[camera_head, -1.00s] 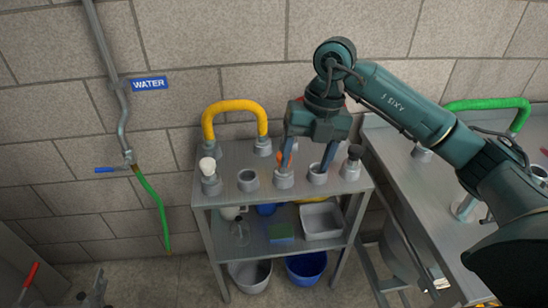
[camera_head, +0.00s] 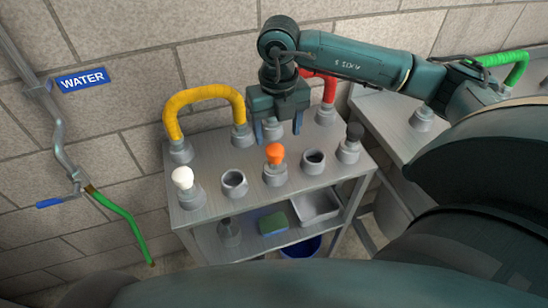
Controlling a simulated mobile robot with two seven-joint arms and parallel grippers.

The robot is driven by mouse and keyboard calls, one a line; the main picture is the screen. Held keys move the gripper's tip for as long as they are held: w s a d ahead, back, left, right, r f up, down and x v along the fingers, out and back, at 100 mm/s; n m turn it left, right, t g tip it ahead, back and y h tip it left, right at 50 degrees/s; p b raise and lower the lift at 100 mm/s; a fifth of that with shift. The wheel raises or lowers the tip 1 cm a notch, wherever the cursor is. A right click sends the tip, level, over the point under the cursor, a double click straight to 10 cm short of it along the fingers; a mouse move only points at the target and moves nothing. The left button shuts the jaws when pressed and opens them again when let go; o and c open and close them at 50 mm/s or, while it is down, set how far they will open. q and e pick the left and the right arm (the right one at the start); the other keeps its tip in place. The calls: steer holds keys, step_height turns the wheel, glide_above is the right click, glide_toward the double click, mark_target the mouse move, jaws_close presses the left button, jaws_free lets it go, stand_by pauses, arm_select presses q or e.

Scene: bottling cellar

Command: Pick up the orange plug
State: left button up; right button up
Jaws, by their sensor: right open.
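The orange plug (camera_head: 275,152) stands upright in a grey socket (camera_head: 275,175) in the middle of the front row on the cart's top (camera_head: 215,198). My right gripper (camera_head: 279,131) is open and empty. Its two fingers point down and show just behind and above the plug in the picture, apart from it as far as I can tell. Nothing hides the plug. My left gripper is not in view.
In the front row are a white plug (camera_head: 183,178), two empty sockets (camera_head: 234,183) (camera_head: 313,161) and a black plug (camera_head: 354,133). Behind stand a yellow hose (camera_head: 205,94) and a red hose (camera_head: 330,90). My own arm parts cover the lower right and bottom.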

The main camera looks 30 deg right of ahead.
mark_target(275, 148)
steer(key=shift+w+f, duration=0.2)
steer(key=shift+f, duration=1.55)
steer(key=shift+w+f, duration=0.15)
steer(key=shift+f, duration=1.55)
steer(key=shift+c, duration=0.4)
steer(key=c, duration=1)
steer(key=shift+o, duration=0.2)
step_height(275, 148, up, 10)
steer(key=shift+r, duration=0.1)
